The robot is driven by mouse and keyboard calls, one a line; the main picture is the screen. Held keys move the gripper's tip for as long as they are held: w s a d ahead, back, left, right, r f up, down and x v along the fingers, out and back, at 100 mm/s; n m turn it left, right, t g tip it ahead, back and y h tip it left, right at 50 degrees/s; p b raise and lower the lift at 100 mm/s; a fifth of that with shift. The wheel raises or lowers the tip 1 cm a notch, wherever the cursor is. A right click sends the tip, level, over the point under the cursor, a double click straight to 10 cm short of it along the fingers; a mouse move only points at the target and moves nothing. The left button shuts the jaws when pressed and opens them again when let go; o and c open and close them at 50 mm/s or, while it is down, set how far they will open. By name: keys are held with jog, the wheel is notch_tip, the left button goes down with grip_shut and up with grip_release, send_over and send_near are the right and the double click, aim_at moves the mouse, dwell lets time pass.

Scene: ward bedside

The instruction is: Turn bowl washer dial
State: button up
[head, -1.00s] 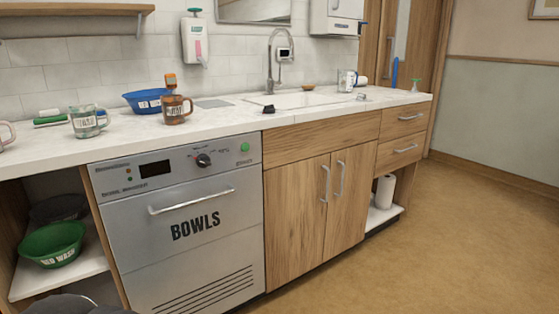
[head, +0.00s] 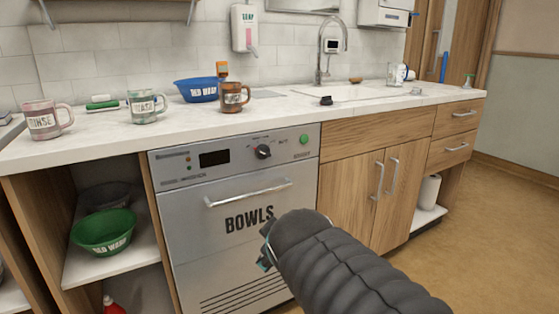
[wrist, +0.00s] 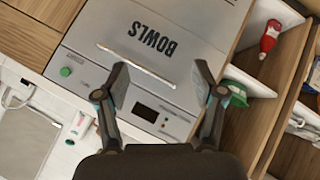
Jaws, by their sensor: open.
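The bowl washer (head: 205,245) is a grey front-loading machine marked BOWLS, with a bar handle, set under the counter. Its black dial (head: 263,152) is on the top control panel, between a dark display (head: 214,158) and a green button (head: 304,139). In the wrist view the washer appears upside down; the display (wrist: 145,112) and green button (wrist: 66,71) show, and the dial seems hidden behind the left finger. My gripper (wrist: 161,74) is open and empty, its fingers apart in front of the washer. In the head view my arm hides most of the gripper, below and right of the dial.
The counter (head: 130,148) above holds a pink mug (head: 44,121), a clear mug (head: 144,106), a brown mug (head: 234,97) and a blue bowl (head: 197,90). A green bowl (head: 103,232) sits on the open shelf at left. Wooden cupboards (head: 345,190) stand at right.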

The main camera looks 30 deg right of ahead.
jog(key=w+d+r+n+t+h+b, duration=0.25)
jog(key=w+d+r+n+t, duration=0.3)
jog(key=w+d+n, duration=0.35)
jog(key=n+t+y+b, duration=0.3)
jog(key=n+y+b, duration=0.25)
jog(key=n, duration=1.15)
send_near(267, 153)
jog(key=shift+y, duration=0.4)
jog(key=w, duration=0.9)
jog(key=shift+w+f+p, duration=0.1)
jog(key=shift+f+p, duration=0.05)
jog(key=shift+p, duration=0.15)
jog(key=c, duration=1.1)
